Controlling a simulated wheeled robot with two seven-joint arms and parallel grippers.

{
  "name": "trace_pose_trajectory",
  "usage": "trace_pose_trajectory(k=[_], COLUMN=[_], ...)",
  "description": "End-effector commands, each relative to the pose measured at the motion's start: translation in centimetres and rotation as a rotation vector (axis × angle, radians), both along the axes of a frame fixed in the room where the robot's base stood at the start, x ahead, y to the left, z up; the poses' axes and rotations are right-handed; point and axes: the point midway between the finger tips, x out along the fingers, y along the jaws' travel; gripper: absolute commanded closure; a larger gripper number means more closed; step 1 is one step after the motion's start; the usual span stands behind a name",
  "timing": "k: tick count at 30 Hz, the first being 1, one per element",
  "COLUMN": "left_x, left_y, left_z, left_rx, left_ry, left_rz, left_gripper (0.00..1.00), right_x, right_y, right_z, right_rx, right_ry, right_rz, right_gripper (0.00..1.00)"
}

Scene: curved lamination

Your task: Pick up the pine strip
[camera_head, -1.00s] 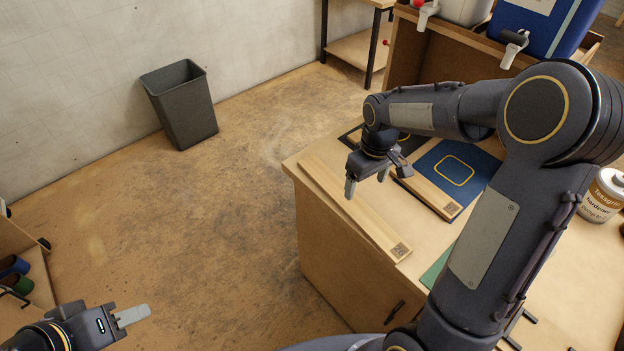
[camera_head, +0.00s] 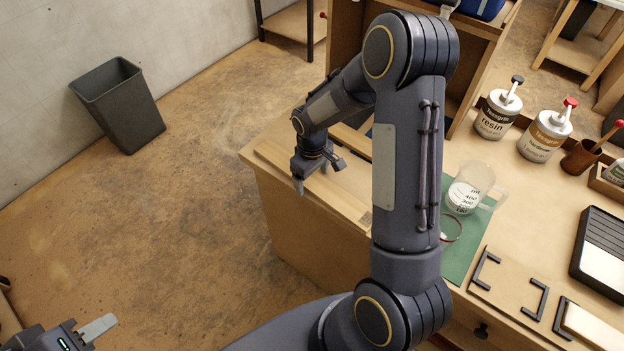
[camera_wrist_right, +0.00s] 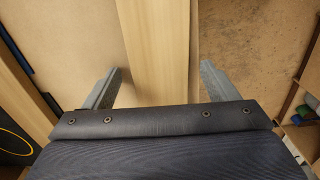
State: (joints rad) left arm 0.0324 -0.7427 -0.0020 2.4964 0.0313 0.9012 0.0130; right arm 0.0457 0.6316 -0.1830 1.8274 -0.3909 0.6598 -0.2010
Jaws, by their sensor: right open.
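The pine strip (camera_head: 345,202) is a long, flat, pale wooden strip lying along the left edge of the workbench, with a small dark printed mark at its near end. My right gripper (camera_head: 311,178) is over the strip's middle in the head view. In the right wrist view the strip (camera_wrist_right: 158,40) runs between the two spread fingers of my right gripper (camera_wrist_right: 161,70), with a gap on either side. The right gripper is open and empty. My left gripper (camera_head: 98,327) is at the bottom left corner, away from the bench, with one finger showing.
A second wooden strip (camera_head: 352,140) lies behind, partly hidden by my right arm. A green mat (camera_head: 462,256) with a measuring jug (camera_head: 470,187), a resin can (camera_head: 497,117) and black brackets (camera_head: 487,268) are to the right. A grey bin (camera_head: 120,108) stands on the open floor.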

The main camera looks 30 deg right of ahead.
Motion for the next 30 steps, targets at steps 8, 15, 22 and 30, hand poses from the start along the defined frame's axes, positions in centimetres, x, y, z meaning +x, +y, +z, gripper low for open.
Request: trace_pose_trajectory(k=[8, 15, 22, 30], left_x=[0.0, 0.0, 0.0, 0.0], left_y=[0.0, 0.0, 0.0, 0.0], left_z=[0.0, 0.0, 0.0, -0.3], left_rx=[0.0, 0.0, 0.0, 0.0], left_ry=[0.0, 0.0, 0.0, 0.0], left_rz=[0.0, 0.0, 0.0, 0.0], left_gripper=[0.64, 0.64, 0.64, 0.64], right_x=[0.0, 0.0, 0.0, 0.2], right_y=[0.0, 0.0, 0.0, 0.0], right_z=[0.0, 0.1, 0.1, 2.3], right_rx=[0.0, 0.0, 0.0, 0.0], right_ry=[0.0, 0.0, -0.001, -0.006], right_rz=[0.0, 0.0, 0.0, -0.001], right_gripper=[0.42, 0.73, 0.73, 0.73])
